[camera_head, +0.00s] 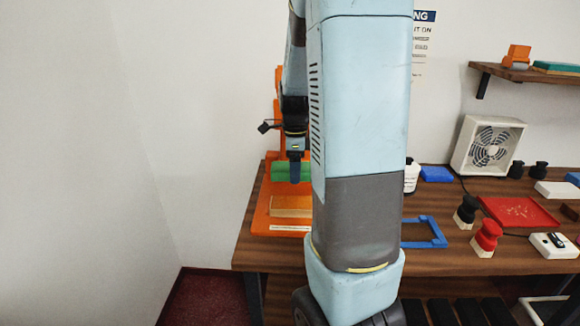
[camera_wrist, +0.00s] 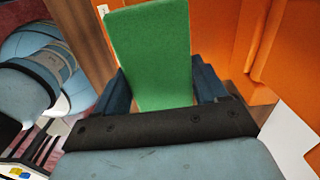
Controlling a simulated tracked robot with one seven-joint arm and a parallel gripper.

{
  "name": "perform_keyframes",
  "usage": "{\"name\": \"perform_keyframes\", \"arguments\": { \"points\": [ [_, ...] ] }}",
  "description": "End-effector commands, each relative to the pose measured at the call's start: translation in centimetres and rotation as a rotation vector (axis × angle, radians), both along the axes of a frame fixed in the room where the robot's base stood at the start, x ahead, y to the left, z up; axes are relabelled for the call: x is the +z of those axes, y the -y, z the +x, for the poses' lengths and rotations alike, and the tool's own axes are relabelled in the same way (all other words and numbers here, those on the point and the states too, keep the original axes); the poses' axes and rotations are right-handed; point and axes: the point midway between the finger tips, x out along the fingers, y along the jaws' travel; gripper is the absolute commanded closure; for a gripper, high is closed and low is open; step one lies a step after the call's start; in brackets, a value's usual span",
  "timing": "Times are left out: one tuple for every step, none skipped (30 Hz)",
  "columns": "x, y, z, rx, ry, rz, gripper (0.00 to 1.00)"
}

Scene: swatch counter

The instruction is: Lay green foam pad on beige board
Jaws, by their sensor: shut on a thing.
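The green foam pad (camera_head: 283,172) is in my gripper (camera_head: 294,172), which is shut on it. In the wrist view the pad (camera_wrist: 150,50) stands out between the two dark blue fingers (camera_wrist: 168,88). The head view shows the pad held above the beige board (camera_head: 290,206), with a visible gap between them. The board lies on the orange base at the left end of the counter. My own arm hides the board's right end in the head view. The board cannot be made out in the wrist view.
An orange stand (camera_head: 262,212) with an upright back surrounds the board. On the wooden counter (camera_head: 440,262) are a blue frame (camera_head: 436,236), a red tray (camera_head: 520,211), a white fan (camera_head: 487,146) and dark and red knobbed pieces. A wall shelf (camera_head: 530,72) is at the upper right.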

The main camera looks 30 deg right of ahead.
Motion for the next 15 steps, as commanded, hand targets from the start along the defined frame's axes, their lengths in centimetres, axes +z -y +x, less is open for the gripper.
{"name": "perform_keyframes", "arguments": {
  "points": [
    [0.0, -0.1, -0.3, -0.014, 0.001, 0.001, 0.57],
    [-0.1, -0.2, -0.5, -0.021, 0.0, 0.001, 0.57],
    [-0.1, -0.3, -0.6, -0.028, -0.001, 0.003, 0.57],
    [-0.1, -0.4, -0.6, -0.03, -0.001, 0.003, 0.57],
    [-0.2, -0.4, -0.7, -0.031, -0.001, 0.003, 0.57],
    [-0.3, -0.5, -0.6, -0.031, -0.001, 0.003, 0.57],
    [-0.5, -0.6, -0.6, -0.03, -0.001, 0.003, 0.57],
    [-0.6, -0.6, -0.6, -0.029, -0.001, 0.003, 0.57],
    [-0.8, -0.7, -0.6, -0.028, -0.001, 0.003, 0.57],
    [-1.0, -0.7, -0.5, -0.027, -0.001, 0.003, 0.57],
    [-1.2, -0.7, -0.5, -0.026, -0.001, 0.003, 0.57],
    [-1.5, -0.8, -0.5, -0.026, -0.001, 0.003, 0.57],
    [-1.7, -0.8, -0.5, -0.025, -0.001, 0.003, 0.57],
    [-2.0, -0.8, -0.5, -0.025, -0.001, 0.003, 0.57],
    [-2.3, -0.8, -0.5, -0.025, -0.001, 0.003, 0.57]
  ]
}}
